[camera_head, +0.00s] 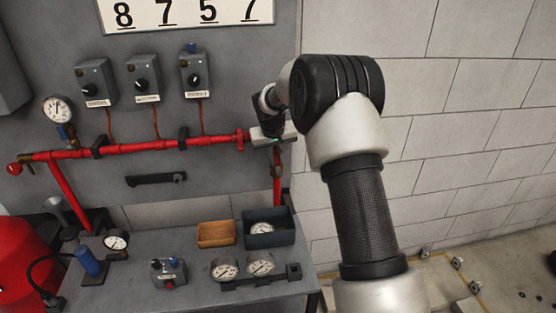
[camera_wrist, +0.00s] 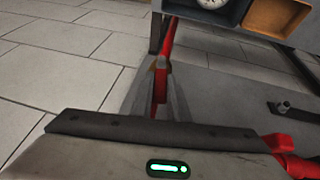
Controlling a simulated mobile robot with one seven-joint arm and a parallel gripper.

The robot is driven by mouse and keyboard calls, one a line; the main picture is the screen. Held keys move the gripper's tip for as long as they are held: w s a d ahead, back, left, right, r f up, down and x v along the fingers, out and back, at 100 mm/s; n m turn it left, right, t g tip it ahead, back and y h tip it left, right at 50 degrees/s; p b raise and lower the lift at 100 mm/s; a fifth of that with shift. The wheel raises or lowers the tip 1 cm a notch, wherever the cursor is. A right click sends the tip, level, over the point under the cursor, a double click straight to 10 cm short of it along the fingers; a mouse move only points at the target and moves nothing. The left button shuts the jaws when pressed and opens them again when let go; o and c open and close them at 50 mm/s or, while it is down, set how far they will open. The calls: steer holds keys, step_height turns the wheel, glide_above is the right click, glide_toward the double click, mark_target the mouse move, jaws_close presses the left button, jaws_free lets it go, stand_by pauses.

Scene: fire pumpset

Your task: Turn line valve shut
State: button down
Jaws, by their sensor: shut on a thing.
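My gripper (camera_head: 272,138) is at the right end of the red pipe (camera_head: 150,147), on the front of the grey panel. In the wrist view its two grey fingers (camera_wrist: 158,98) are closed on a narrow red part, which looks like the line valve's handle (camera_wrist: 160,82). A brass-coloured piece shows just beyond it. In the head view my gripper and wrist hide most of the valve, so I cannot tell its turn angle. The red down-pipe (camera_head: 277,170) runs below my gripper.
Three switch boxes (camera_head: 141,80) and a gauge (camera_head: 57,109) sit above the pipe. Below stands a grey bench (camera_head: 190,288) with a dark bin (camera_head: 268,239), a wooden tray (camera_head: 216,242) and loose gauges (camera_head: 225,269). A bare block wall (camera_head: 450,130) is at right.

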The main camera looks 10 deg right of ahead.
steer(key=c, duration=1.7)
jaws_free()
steer(key=shift+r, duration=0.1)
steer(key=v, duration=1.7)
steer(key=shift+r, duration=0.15)
